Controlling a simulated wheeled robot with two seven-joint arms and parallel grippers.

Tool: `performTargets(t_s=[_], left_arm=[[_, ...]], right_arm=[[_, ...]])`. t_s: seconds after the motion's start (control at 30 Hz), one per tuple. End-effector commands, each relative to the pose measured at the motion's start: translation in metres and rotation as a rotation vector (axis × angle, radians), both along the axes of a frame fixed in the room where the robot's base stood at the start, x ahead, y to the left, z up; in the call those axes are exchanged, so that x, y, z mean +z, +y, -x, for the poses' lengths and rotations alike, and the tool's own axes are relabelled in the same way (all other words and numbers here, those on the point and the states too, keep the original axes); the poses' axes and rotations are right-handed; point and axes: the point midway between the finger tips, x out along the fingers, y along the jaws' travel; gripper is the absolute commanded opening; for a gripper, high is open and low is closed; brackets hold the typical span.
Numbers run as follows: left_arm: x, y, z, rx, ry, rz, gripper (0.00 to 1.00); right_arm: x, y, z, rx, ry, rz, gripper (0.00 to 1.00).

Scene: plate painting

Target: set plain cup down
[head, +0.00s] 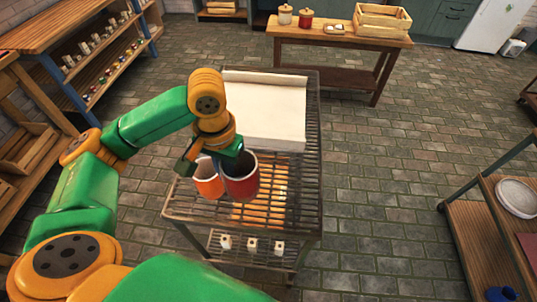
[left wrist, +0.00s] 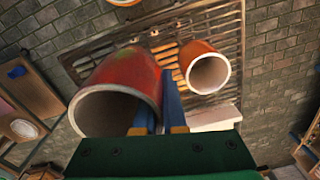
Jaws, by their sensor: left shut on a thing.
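My left gripper (head: 232,155) is shut on the wall of a red cup (head: 243,182), near its rim. In the left wrist view the red cup (left wrist: 121,88) fills the left middle, with a blue finger (left wrist: 172,100) along its side. The cup looks roughly upright over the slatted metal rack (head: 185,212). I cannot tell whether its base touches the slats. A smaller orange cup (head: 207,182) stands close to its left; it also shows in the left wrist view (left wrist: 204,52). My right gripper is not in view.
A white sheet (head: 265,105) covers the back of the rack. Slats to the right and front of the cups are bare, with a warm glow. Small white blocks (head: 252,246) sit on the lower shelf. A wooden table (head: 335,37) with jars and a crate stands behind.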

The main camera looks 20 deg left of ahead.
Motion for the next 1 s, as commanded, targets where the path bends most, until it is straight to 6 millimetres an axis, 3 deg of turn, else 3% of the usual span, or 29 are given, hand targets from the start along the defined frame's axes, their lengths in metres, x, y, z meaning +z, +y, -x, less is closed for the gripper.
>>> performTargets(t_s=[0.1,0.3,0.6,0.93,1.0], left_arm=[[-0.014,-0.030,-0.029,-0.004,0.002,0.004,0.00],[-0.062,-0.055,-0.057,-0.001,0.000,0.000,0.00],[-0.104,-0.064,-0.066,-0.001,-0.001,-0.002,0.00],[-0.110,-0.064,-0.066,0.000,-0.002,0.000,0.00],[-0.110,-0.063,-0.066,-0.001,-0.001,0.000,0.24]], right_arm=[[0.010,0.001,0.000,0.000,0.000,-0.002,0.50],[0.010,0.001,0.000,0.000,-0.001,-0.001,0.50],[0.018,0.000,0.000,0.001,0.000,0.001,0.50],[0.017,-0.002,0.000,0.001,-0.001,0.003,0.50],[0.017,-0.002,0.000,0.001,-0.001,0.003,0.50]])
